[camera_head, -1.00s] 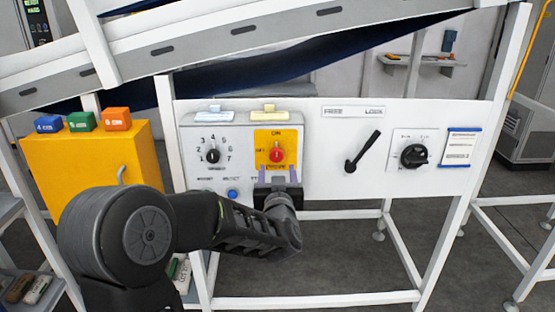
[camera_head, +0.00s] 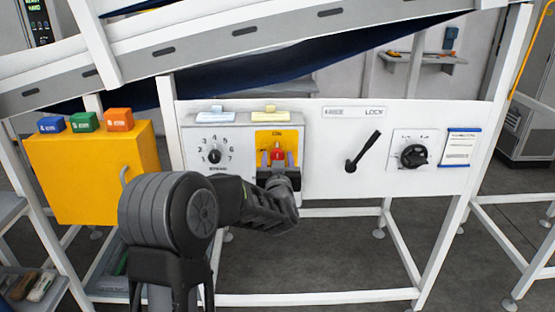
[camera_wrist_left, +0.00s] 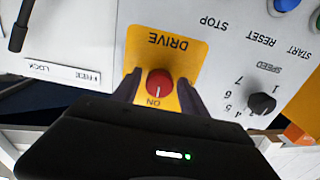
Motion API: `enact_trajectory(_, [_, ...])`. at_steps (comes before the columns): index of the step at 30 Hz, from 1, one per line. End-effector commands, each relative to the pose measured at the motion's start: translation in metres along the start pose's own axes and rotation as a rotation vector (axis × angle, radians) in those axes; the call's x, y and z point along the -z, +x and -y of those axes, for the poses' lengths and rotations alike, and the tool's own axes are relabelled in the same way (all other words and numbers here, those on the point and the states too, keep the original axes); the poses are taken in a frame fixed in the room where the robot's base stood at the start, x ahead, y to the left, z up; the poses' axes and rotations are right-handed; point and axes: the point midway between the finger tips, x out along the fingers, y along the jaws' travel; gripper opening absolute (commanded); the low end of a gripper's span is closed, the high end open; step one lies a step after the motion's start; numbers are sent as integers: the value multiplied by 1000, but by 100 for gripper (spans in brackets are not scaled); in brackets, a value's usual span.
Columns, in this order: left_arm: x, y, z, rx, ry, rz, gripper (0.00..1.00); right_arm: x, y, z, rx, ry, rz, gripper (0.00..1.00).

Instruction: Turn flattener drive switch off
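The drive switch is a red knob (camera_head: 277,154) on a yellow plate (camera_head: 290,136) at the left of the white panel. In the left wrist view the red knob (camera_wrist_left: 158,82) sits on the yellow plate labelled DRIVE (camera_wrist_left: 172,42), and its white mark lies toward the ON label. My left gripper (camera_head: 277,162) is in front of the plate. In the left wrist view its fingers (camera_wrist_left: 160,90) stand apart on either side of the knob, with gaps visible, so it is open. My right gripper is not in view.
A black speed dial (camera_head: 214,157) is left of the plate. A black lever (camera_head: 362,152) and a black rotary switch (camera_head: 413,156) are to the right. A yellow cabinet (camera_head: 85,175) stands at the left. A sloped conveyor (camera_head: 240,40) runs above the panel.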

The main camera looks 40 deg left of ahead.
Motion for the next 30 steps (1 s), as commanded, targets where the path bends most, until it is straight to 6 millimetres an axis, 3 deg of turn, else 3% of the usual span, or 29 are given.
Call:
enact_trajectory(18, [0,0,0,0,0,0,0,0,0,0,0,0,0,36])
enact_trajectory(30, [-2,0,0,0,-36,-1,0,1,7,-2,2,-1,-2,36])
